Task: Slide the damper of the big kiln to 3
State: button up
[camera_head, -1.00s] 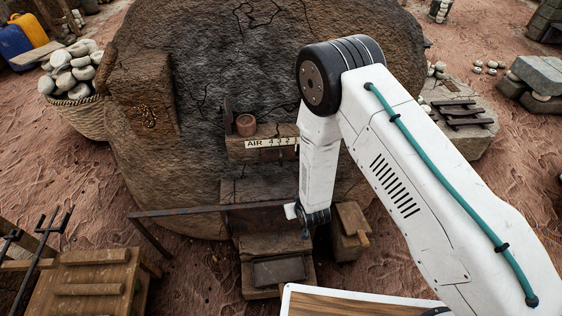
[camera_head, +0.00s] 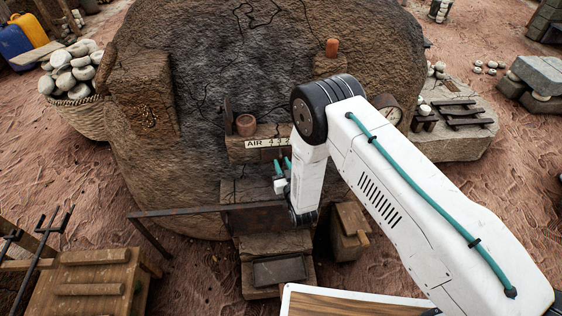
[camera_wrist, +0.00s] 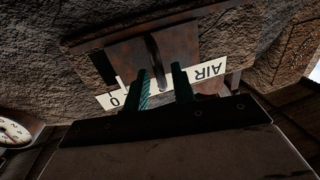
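The big kiln (camera_head: 270,60) is a large cracked mud dome. On its front is a pale scale strip (camera_head: 268,142) reading AIR, 4, 3, 2; its right end is behind my arm. In the wrist view the strip (camera_wrist: 207,71) is upside down, with a 0 at the left; its middle digits are hidden. There the rusty damper plate (camera_wrist: 180,44) has a dark upright handle (camera_wrist: 154,55). My gripper (camera_head: 283,164) is open just below the strip. In the wrist view its teal fingers (camera_wrist: 162,77) stand either side of the handle's lower end; contact is unclear.
A dark metal bar (camera_head: 195,210) crosses below my gripper. A round gauge (camera_head: 389,110) is on the kiln's right side. A wooden box (camera_head: 350,230) stands low at the right.

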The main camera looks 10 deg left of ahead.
aim_at(262, 155)
jog(key=shift+x, duration=0.95)
grip_shut()
jog(key=a, duration=0.2)
jog(key=s+a, duration=0.1)
jog(key=a, duration=0.3)
jog(key=shift+s, duration=0.3)
grip_release()
jog(key=shift+d, duration=0.1)
jog(key=v, duration=0.7)
jog(key=shift+s+d, duration=0.2)
jog(key=shift+s, duration=0.15)
